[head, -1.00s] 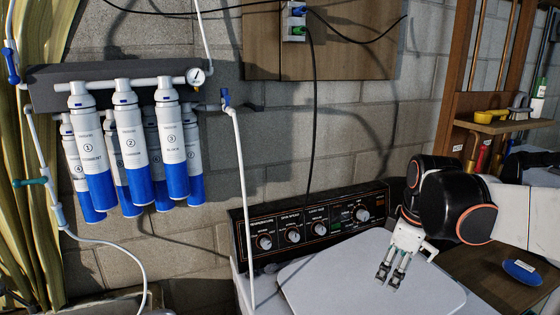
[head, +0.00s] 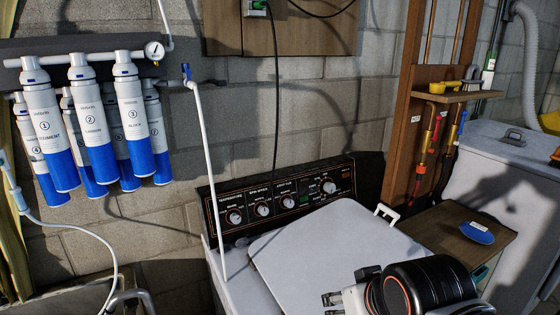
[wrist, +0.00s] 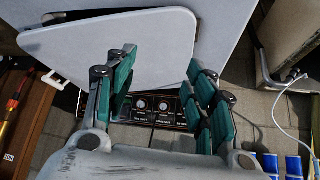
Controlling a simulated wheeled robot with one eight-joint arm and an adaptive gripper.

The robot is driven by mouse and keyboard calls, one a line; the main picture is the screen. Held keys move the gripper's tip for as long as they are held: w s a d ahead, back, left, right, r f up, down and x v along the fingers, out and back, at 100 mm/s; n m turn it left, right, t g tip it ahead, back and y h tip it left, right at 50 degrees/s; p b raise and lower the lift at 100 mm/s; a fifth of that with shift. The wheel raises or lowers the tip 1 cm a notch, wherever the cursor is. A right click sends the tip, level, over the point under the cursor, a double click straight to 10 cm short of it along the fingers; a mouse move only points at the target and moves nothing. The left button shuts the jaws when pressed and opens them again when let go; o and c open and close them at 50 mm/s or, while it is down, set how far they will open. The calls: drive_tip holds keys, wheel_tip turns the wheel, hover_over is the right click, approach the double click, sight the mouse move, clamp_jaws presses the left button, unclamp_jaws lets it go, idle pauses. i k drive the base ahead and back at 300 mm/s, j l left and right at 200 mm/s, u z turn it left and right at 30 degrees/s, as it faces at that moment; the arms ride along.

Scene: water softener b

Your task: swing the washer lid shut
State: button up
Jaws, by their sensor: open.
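The washer's pale grey lid (head: 325,245) lies in front of the black control panel (head: 280,205) in the head view. In the wrist view the lid (wrist: 115,45) shows a dark gap along one edge, so it appears raised off the washer top (wrist: 240,40). My gripper (head: 333,301) is low in the head view, over the near part of the lid in the picture, fingers pointing left. In the wrist view my gripper (wrist: 160,78) is open, teal pads apart, with nothing between them. I cannot tell whether it touches the lid. My arm hides the lid's near right part.
A white hose (head: 207,165) runs down at the washer's left. Blue-and-white filters (head: 90,130) hang on the wall. A wooden surface with a blue object (head: 477,232) and a grey tank (head: 520,195) stand at the right. A white handle (head: 386,213) shows beside the lid.

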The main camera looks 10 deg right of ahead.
sight(316, 254)
drive_tip(key=i+l, duration=0.15)
drive_tip(key=l, duration=0.3)
drive_tip(key=i+l+u, duration=0.15)
drive_tip(key=l, duration=0.3)
drive_tip(key=i+l, duration=0.1)
drive_tip(key=l, duration=0.4)
drive_tip(key=u, duration=0.05)
